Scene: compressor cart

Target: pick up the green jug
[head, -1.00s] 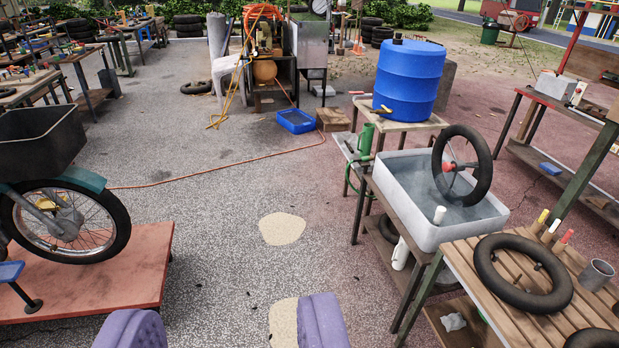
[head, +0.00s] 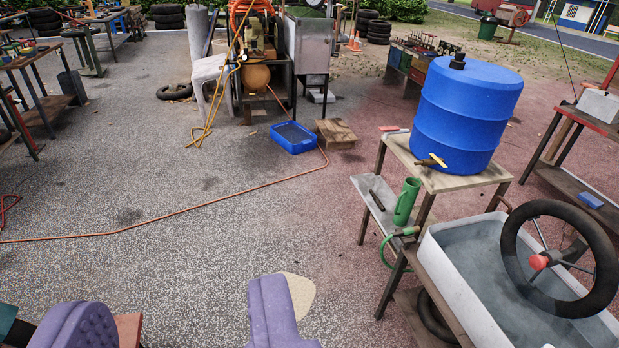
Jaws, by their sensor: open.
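The green jug (head: 406,201) is a tall, narrow green vessel. It stands at the right end of a small grey side shelf (head: 361,192), below and in front of the big blue barrel. My gripper (head: 190,325) shows as two purple fingers at the bottom of the view, spread wide with nothing between them. The jug is ahead of my gripper and to its right, well out of reach of the fingers. Part of the jug's lower end is close to a green hose (head: 388,247) hanging by the stand.
The blue barrel (head: 465,112) with a tap stands on a wooden stand. A white water trough (head: 440,270) with a wheel (head: 560,262) is at right. A blue tray (head: 293,138) and wooden crate (head: 335,133) lie ahead. An orange hose (head: 190,208) crosses the otherwise open floor.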

